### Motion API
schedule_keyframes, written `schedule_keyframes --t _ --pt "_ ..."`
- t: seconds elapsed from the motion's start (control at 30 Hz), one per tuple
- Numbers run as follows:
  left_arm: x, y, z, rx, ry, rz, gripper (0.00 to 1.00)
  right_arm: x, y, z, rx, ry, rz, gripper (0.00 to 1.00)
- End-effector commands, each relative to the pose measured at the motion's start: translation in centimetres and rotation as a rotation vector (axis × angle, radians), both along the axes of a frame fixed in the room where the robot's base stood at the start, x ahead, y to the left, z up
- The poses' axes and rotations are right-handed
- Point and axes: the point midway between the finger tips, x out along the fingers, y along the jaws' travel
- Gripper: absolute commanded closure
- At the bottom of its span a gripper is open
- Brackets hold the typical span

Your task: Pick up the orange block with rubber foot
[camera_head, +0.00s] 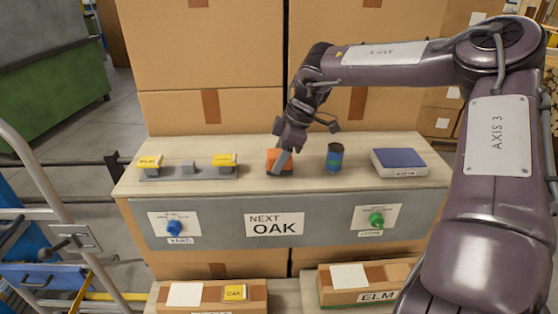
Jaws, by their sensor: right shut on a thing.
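The orange block (273,155) sits near the middle of the wooden bench top, with a dark foot under it. My right gripper (281,160) reaches down to it from behind and above, and is shut on the block. A grey finger crosses the block's right front and hides part of it. The block appears to be at the level of the bench top; I cannot tell whether it touches it. My left gripper is not in view.
Yellow-topped blocks (223,160) stand on a grey strip to the left. A blue-green can (334,158) stands close on the right, then a blue-topped box (399,161). Cardboard boxes (208,45) rise behind the bench (420,145). Bare wood lies between these things.

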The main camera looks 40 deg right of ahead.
Motion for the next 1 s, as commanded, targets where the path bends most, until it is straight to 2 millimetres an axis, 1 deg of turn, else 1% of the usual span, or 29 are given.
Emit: schedule_keyframes --t 0.17,0.27,0.5,0.6,0.7,0.8,0.9,1.0 --pt "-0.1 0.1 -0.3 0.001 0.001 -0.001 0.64 0.1 0.0 2.9 -0.003 -0.006 0.0 0.8" --pt "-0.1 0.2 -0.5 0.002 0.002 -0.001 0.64 0.1 0.0 5.2 -0.003 -0.008 0.0 0.8" --pt "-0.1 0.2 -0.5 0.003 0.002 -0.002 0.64 0.1 0.0 11.7 -0.005 -0.005 -0.002 0.8" --pt "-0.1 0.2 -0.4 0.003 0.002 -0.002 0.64 0.1 0.0 14.0 -0.004 -0.005 -0.002 0.8" --pt "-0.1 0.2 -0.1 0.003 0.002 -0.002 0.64 0.1 0.0 15.9 -0.004 -0.003 -0.001 0.8" --pt "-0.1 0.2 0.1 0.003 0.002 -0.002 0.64 0.0 0.0 17.4 -0.003 -0.002 -0.002 0.8" --pt "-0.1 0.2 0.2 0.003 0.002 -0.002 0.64 0.0 0.0 18.3 -0.002 -0.002 -0.001 0.8" --pt "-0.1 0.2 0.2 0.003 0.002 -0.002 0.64 0.0 0.0 18.9 -0.001 -0.001 -0.001 0.8"
